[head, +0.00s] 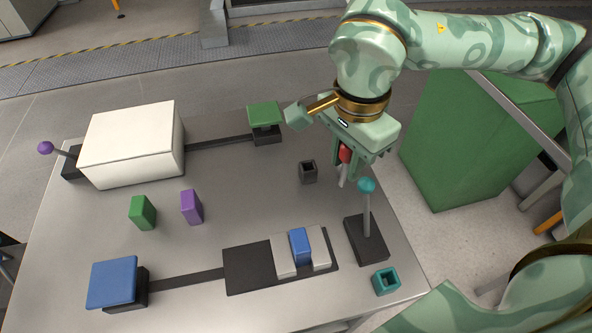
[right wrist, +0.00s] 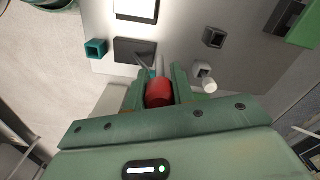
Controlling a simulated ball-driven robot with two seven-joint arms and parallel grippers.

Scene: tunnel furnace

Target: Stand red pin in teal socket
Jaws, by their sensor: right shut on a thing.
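The red pin (head: 345,154) is between the fingers of my right gripper (head: 347,165), which is shut on it above the table's right part. The red pin also shows in the right wrist view (right wrist: 158,92), gripped between both fingers; its far end is hard to make out. The teal socket (head: 386,281) is a small square, open-topped box at the table's front right corner. It looks empty and stands apart from the gripper, nearer the front edge. It also shows in the right wrist view (right wrist: 96,48), at the upper left. My left gripper is not in view.
A lever with a teal knob (head: 367,186) stands between the gripper and the teal socket. A dark grey socket (head: 308,171) is left of the gripper. Blue (head: 300,246), purple (head: 191,207) and green (head: 142,212) blocks and a white box (head: 132,145) stand further left.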

